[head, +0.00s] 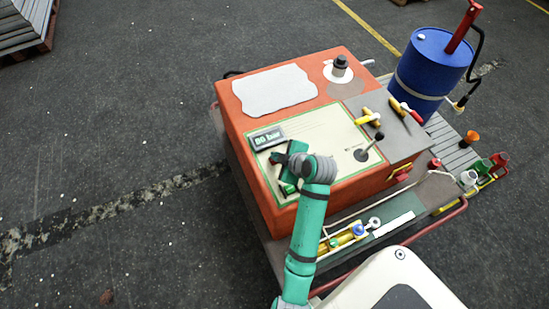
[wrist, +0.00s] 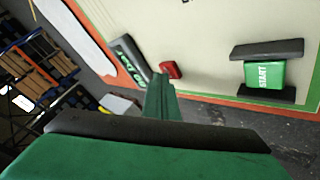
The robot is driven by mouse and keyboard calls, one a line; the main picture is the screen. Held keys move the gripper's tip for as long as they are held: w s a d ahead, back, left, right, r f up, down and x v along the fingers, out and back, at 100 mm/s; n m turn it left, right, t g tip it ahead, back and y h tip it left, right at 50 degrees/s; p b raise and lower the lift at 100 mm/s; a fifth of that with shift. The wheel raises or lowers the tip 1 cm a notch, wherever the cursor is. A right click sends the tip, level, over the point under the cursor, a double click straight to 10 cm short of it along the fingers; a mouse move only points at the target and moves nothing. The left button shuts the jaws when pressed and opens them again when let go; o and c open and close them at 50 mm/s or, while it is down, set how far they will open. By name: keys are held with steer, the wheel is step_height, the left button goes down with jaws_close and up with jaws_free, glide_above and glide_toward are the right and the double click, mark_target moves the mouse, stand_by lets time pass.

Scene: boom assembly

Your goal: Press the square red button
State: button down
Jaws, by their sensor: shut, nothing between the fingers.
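The square red button (wrist: 171,70) shows in the wrist view on the cream control panel (wrist: 215,40), beside the dark display. My gripper (wrist: 160,84) is shut and empty. Its green fingers point towards the panel, with the tips just below and left of the red button in the wrist view. I cannot tell whether they touch it. In the head view my gripper (head: 280,160) is over the panel's left part, below the display (head: 267,138); the red button is hidden there behind the gripper and wrist.
A green START button (wrist: 264,75) sits between two dark bars, right of the red button in the wrist view. The orange machine (head: 235,125) carries a black-knobbed lever (head: 369,147) and yellow handles (head: 368,116). A blue barrel (head: 430,70) stands behind right.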

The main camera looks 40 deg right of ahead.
stand_by(0.5)
steer(key=shift+r, duration=0.75)
steer(key=shift+s+d+r, duration=0.1)
steer(key=shift+s, duration=0.1)
steer(key=shift+r, duration=0.1)
steer(key=shift+w+r, duration=0.15)
steer(key=shift+r, duration=2.25)
